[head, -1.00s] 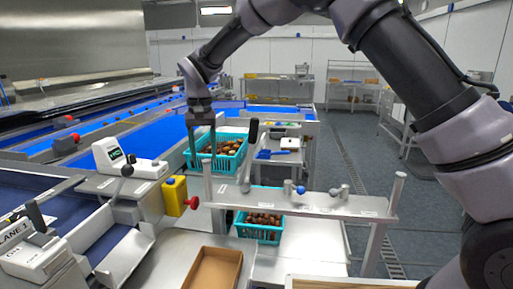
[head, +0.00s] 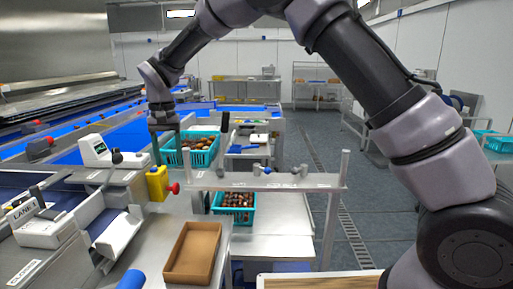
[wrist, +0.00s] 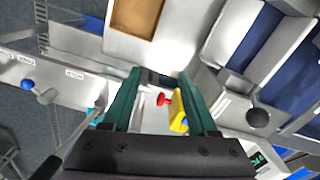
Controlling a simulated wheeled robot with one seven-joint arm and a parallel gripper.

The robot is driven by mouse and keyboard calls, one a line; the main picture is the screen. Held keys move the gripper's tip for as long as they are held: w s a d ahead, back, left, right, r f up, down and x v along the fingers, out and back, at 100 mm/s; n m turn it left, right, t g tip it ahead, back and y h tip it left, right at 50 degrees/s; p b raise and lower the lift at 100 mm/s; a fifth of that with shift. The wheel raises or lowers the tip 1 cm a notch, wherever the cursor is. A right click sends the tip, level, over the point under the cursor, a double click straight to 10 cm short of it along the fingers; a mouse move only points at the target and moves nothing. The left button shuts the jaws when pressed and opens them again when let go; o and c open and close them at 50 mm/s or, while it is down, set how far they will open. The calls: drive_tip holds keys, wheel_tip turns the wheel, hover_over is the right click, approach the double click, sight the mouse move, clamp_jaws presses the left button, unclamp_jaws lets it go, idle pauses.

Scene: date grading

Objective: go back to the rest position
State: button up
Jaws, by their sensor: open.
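My gripper (head: 168,160) hangs from my raised, bent arm at the left of the head view, fingers pointing down. In the wrist view my gripper (wrist: 160,76) has its two green fingers wide apart with nothing held between them. A yellow box with a red knob (head: 157,184) appears close to the fingers in the head view. It also shows beyond and between the fingers in the wrist view (wrist: 178,112). I cannot tell the exact gap, but no contact shows.
A blue crate of dates (head: 199,158) stands behind the gripper, another (head: 234,216) under a grey rail (head: 265,181) with upright posts. An empty brown tray (head: 193,253) lies in front. A lane machine (head: 45,228) is at left. Open floor (head: 375,200) lies at right.

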drive_tip(key=w+d+r+m+t+y, duration=0.1)
drive_tip(key=d+r+m, duration=0.1)
drive_tip(key=d+r, duration=0.95)
drive_tip(key=w+d+r+m+t+y, duration=0.1)
drive_tip(key=d+r, duration=0.6)
drive_tip(key=d, duration=1)
drive_tip(key=s+d+m+t, duration=0.2)
drive_tip(key=s+d, duration=0.6)
drive_tip(key=d, duration=0.2)
drive_tip(key=s+d+m+t, duration=0.1)
drive_tip(key=s+d+t, duration=0.2)
drive_tip(key=s+d, duration=0.5)
drive_tip(key=d, duration=0.3)
drive_tip(key=shift+d+r+m, duration=0.15)
drive_tip(key=shift+r+m, duration=0.25)
